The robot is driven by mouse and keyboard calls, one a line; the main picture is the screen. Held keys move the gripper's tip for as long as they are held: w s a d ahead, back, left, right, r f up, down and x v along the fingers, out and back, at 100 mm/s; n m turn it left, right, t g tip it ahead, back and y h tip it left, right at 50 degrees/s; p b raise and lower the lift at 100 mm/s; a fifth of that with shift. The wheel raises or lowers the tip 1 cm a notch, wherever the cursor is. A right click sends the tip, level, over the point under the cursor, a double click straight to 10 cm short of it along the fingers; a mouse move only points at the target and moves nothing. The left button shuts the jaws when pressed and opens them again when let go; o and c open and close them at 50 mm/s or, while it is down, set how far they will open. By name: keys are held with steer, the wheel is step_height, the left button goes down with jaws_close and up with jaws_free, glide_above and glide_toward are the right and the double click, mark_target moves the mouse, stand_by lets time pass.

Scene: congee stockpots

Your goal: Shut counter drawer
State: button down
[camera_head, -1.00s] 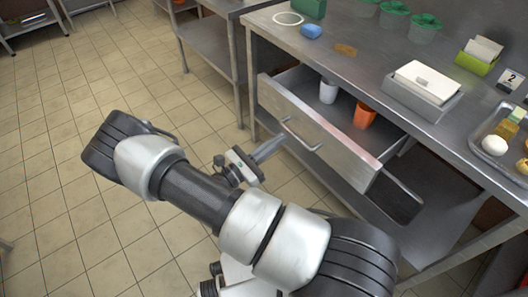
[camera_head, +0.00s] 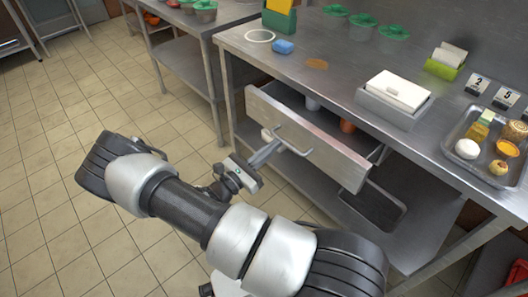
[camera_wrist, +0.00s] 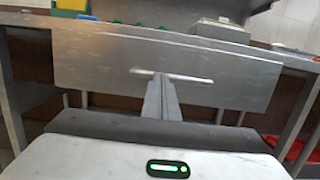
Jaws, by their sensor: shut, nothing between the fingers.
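The counter drawer (camera_head: 325,150) is a steel drawer under the counter top, still partly pulled out, with a bar handle (camera_head: 291,143) on its front.
A lower shelf (camera_head: 395,225) lies below the drawer. The tiled floor (camera_head: 60,220) at left is clear.

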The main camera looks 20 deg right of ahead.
mark_target(290, 136)
steer(key=x, duration=0.3)
steer(key=f+x, duration=0.1)
steer(key=x, duration=0.3)
steer(key=f+x, duration=0.1)
steer(key=x, duration=0.2)
steer(key=shift+d+r, duration=0.1)
steer(key=shift+d, duration=0.45)
steer(key=shift+w+d, duration=0.25)
steer(key=shift+d, duration=0.1)
steer(key=shift+r, duration=0.1)
steer(key=shift+a, duration=0.25)
steer(key=p+v, duration=0.1)
steer(key=v, duration=1.3)
